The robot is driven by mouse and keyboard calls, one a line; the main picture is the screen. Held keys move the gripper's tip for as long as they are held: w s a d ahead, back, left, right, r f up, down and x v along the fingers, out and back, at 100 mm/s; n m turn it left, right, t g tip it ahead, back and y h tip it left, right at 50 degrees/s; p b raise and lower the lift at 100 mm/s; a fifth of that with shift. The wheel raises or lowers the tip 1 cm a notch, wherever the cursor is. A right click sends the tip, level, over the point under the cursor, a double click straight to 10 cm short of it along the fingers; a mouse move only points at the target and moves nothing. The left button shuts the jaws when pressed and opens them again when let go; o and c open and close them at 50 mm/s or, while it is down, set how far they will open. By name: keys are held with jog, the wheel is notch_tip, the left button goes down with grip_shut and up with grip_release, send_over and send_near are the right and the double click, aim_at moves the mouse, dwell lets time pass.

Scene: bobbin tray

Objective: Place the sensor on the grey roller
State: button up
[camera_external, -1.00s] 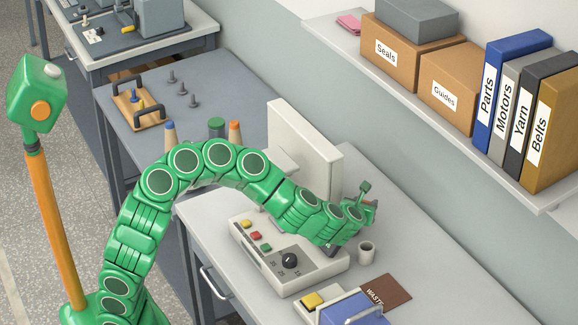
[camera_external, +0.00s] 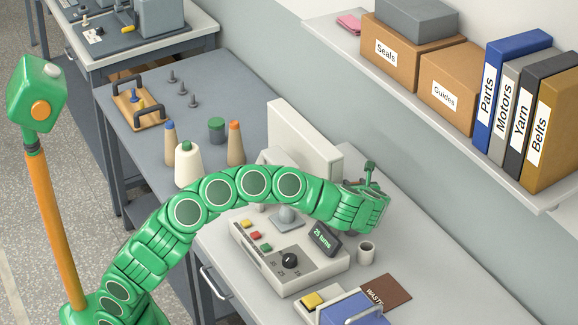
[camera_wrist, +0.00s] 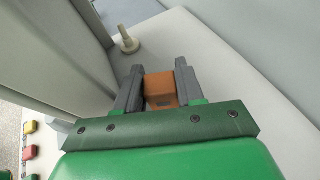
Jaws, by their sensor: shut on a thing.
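My gripper (camera_external: 372,180) is beside the right end of the white upright panel (camera_external: 305,143), above the bench. In the wrist view my gripper (camera_wrist: 160,85) is shut on an orange-brown block (camera_wrist: 160,88), held between its two grey fingers. This block may be the sensor; no label on it can be read. I cannot clearly pick out the grey roller. A beige knobbed peg (camera_wrist: 127,42) stands beyond the left finger in the wrist view.
The control box (camera_external: 290,262) has coloured buttons, a dial and a small display (camera_external: 325,238) reading 25 turns. A grey cup (camera_external: 366,252) stands to its right. Yarn cones (camera_external: 188,164) stand left of the panel. A shelf (camera_external: 440,110) with boxes and binders hangs above.

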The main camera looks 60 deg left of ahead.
jog(key=shift+f, duration=4.55)
jog(key=shift+f, duration=0.15)
jog(key=o, duration=1)
jog(key=shift+s+d+r, duration=0.1)
jog(key=shift+d+r, duration=0.05)
jog(key=shift+r, duration=0.1)
jog(key=v, duration=1.1)
jog(key=shift+s+d+r, duration=0.1)
jog(key=shift+s+d, duration=0.05)
jog(key=shift+d, duration=0.05)
